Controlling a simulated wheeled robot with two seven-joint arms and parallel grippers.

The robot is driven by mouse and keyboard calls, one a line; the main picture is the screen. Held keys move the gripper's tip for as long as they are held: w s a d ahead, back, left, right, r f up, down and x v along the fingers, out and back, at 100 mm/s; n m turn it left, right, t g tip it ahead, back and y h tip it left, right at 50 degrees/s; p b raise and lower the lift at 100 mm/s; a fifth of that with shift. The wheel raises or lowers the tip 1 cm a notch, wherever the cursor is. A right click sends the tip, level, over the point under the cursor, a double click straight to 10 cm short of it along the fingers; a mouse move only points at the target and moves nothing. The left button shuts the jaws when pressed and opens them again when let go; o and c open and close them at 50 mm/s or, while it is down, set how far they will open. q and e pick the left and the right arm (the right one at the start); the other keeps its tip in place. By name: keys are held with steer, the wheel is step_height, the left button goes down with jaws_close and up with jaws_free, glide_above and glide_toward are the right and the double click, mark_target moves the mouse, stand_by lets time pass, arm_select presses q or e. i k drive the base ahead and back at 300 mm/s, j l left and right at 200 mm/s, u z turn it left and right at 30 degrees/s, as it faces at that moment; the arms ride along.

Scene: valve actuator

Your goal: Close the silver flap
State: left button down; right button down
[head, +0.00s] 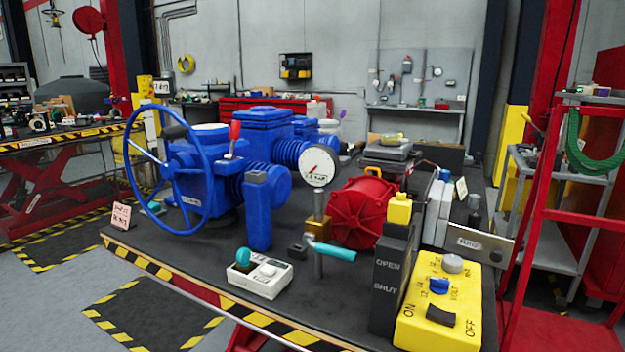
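A silver flap (478,243), a flat metal plate with a small label, sticks out to the right behind the yellow control box. It stands near the right end of the dark table. Its left end is close to grey and white box-like parts (436,212), and I cannot tell where its hinge is. The yellow box (440,300) has a grey knob, a blue switch and a black ON/OFF rocker. A dark OPEN/SHUT block (390,282) stands left of it. Neither of my grippers is in view.
A blue valve actuator with a handwheel (190,165) fills the table's left. A gauge (318,166) on a post with a teal lever (335,251) and a red motor (360,212) stand mid-table. A white switch box (262,277) is in front. A red frame (560,215) stands right.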

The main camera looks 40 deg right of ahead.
mark_target(491, 249)
steer(key=z, duration=2.2)
